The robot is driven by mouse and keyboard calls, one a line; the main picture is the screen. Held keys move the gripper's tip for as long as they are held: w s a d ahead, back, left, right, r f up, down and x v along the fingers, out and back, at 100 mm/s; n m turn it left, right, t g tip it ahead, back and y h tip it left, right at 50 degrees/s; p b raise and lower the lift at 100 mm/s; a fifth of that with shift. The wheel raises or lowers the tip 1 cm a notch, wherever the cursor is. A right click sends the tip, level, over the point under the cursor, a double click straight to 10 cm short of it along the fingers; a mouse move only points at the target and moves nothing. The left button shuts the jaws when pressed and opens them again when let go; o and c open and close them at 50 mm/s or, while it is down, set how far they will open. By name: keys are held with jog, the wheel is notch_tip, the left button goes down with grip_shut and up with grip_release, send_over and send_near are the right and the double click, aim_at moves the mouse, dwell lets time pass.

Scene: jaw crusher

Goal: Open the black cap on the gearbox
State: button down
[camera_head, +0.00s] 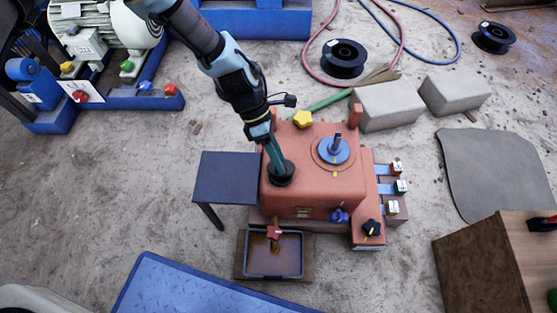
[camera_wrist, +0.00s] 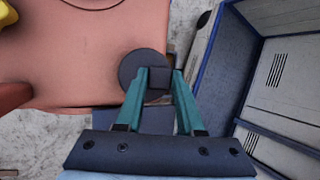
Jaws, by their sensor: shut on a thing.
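The gearbox (camera_head: 310,190) is a salmon-red block in the middle of the head view. It fills the upper left of the wrist view (camera_wrist: 60,60). The round black cap (camera_head: 282,179) is at the left front of the gearbox top. My gripper (camera_head: 275,160) comes down on it from above. In the wrist view my gripper (camera_wrist: 160,80) has its teal fingers closed on the raised grip of the cap (camera_wrist: 132,68). The cap's underside and the place where it meets the gearbox are hidden, so I cannot tell whether it is seated or loose.
A yellow knob (camera_head: 302,119) and a blue round flange (camera_head: 333,151) are on the gearbox top. A small dark table (camera_head: 228,177) stands to its left. A tray (camera_head: 273,277) with brown liquid lies in front, below a red valve (camera_head: 274,232). Concrete blocks (camera_head: 388,106) stand behind.

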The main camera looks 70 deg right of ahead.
jog(key=shift+w+d+r+y, duration=0.1)
jog(key=shift+d+r+y, duration=0.05)
jog(key=shift+d+y, duration=0.65)
jog(key=d+g+y+b, duration=0.1)
jog(key=y+b, duration=0.1)
jog(key=b, duration=0.1)
jog(key=shift+w+d+n, duration=0.15)
jog(key=shift+w+n, duration=0.05)
jog(key=shift+n, duration=0.2)
jog(key=d+g+y+b, duration=0.1)
jog(key=y+b, duration=0.1)
jog(key=b, duration=0.1)
jog(key=shift+w+d+n, duration=0.2)
jog(key=shift+n, duration=0.1)
jog(key=shift+w+d+r+g+y+b, duration=0.1)
jog(key=shift+d+r+g+y+b, duration=0.15)
jog(key=shift+y+b, duration=0.45)
